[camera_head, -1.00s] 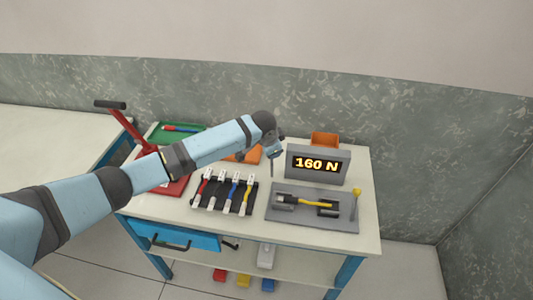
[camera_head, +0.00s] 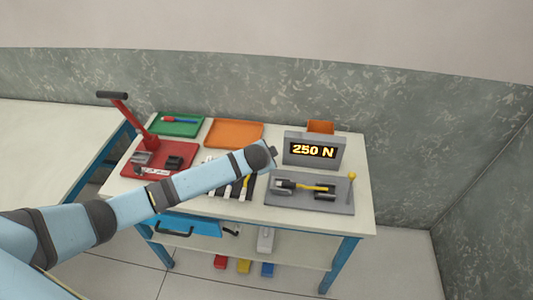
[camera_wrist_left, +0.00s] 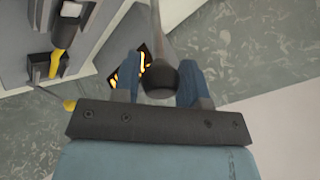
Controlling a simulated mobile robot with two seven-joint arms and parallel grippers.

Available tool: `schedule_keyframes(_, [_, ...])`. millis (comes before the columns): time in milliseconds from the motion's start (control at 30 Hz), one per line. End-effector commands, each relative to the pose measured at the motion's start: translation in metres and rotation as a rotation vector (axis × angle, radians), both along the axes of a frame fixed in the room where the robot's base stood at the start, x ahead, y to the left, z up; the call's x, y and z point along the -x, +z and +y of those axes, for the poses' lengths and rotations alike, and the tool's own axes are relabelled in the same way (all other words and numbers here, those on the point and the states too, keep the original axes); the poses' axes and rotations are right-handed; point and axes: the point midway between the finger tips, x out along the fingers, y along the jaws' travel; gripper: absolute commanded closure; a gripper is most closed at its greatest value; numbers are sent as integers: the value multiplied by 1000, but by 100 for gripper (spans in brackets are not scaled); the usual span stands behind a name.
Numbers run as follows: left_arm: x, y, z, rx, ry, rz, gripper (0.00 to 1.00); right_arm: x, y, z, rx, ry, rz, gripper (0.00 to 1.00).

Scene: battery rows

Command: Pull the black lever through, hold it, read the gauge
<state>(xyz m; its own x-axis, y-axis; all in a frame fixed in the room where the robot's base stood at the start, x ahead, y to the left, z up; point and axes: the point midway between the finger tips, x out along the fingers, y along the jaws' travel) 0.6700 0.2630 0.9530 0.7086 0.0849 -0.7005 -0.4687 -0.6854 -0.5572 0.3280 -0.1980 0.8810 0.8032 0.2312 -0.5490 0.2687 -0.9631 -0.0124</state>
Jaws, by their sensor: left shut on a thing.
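The gauge (camera_head: 313,151) on the grey housing reads 250 N in lit orange digits. Only a sliver of its lit display (camera_wrist_left: 143,58) shows in the left wrist view. My left gripper (camera_wrist_left: 160,66) is shut on the black lever's knob (camera_wrist_left: 162,82), which sits between its two blue fingers with a grey shaft running away from it. In the head view my left arm ends just left of the gauge and hides the lever and the fingers. A yellow cable (camera_head: 312,187) lies across the grey test plate (camera_head: 284,201) in front of the gauge. My right gripper is not in view.
A yellow-knobbed lever (camera_head: 351,176) stands at the plate's right. Several cables lie partly hidden under my arm. A red crimper (camera_head: 145,142), a green tray (camera_head: 160,127), an orange tray (camera_head: 233,124) and an orange bin (camera_head: 320,126) stand on the bench. A blue drawer (camera_head: 185,226) is below.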

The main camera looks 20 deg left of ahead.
Motion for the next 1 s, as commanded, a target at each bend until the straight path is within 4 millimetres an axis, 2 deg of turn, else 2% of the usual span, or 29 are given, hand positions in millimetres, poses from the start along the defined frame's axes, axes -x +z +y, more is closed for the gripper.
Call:
schedule_keyframes(333, [4, -6, -2, 1, -1, 11, 100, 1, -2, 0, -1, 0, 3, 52])
schedule_keyframes(367, [4, -6, -2, 1, -1, 11, 58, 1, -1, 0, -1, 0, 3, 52])
schedule_keyframes(467, [4, -6, -2, 1, -1, 11, 36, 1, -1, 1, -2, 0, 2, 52])
schedule_keyframes(800, [5, -1, -1, 1, -1, 7, 36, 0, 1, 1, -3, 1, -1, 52])
schedule_keyframes(1000, [25, 19, -4, 3, -4, 5, 36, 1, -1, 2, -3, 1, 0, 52])
